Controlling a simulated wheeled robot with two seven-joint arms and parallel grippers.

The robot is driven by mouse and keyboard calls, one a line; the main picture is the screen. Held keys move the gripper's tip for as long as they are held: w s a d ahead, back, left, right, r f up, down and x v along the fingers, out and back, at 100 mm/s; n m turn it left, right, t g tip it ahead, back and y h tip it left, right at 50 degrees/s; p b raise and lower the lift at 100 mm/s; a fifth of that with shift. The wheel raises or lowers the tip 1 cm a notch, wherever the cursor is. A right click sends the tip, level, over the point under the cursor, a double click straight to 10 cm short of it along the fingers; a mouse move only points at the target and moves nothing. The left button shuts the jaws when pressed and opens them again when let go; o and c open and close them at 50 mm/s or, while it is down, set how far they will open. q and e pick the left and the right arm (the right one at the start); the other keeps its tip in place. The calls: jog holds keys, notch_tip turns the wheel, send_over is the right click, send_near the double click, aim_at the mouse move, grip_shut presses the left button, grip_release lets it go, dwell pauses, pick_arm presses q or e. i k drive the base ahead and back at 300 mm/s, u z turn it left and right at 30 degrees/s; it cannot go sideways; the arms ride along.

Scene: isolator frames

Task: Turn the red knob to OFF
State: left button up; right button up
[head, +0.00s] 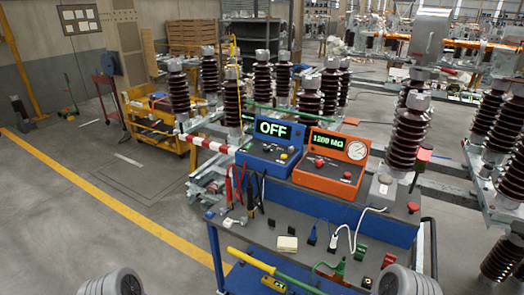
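A blue instrument box (262,165) stands at the back of a cart's worktop, and its lit display (273,129) reads OFF. An orange instrument box (312,178) stands right of it, with a display (327,143) reading 1200 MΩ and a round dial gauge (357,150). Small red controls show on the orange box, one near its lower right (347,175) and one under the display (319,162). I cannot tell which is the red knob or read its pointer. Grey rounded parts of my arms show at the bottom left and right. Neither gripper shows.
The cart's grey worktop (262,232) holds test leads, clips and small parts. A yellow-green rod (275,271) lies across its front. Tall brown insulators (409,130) stand behind and right. Open floor (90,215) lies left, beyond a yellow line.

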aim_at(319, 163)
jog(key=u, duration=0.35)
jog(key=i, duration=0.85)
jog(key=z, duration=0.1)
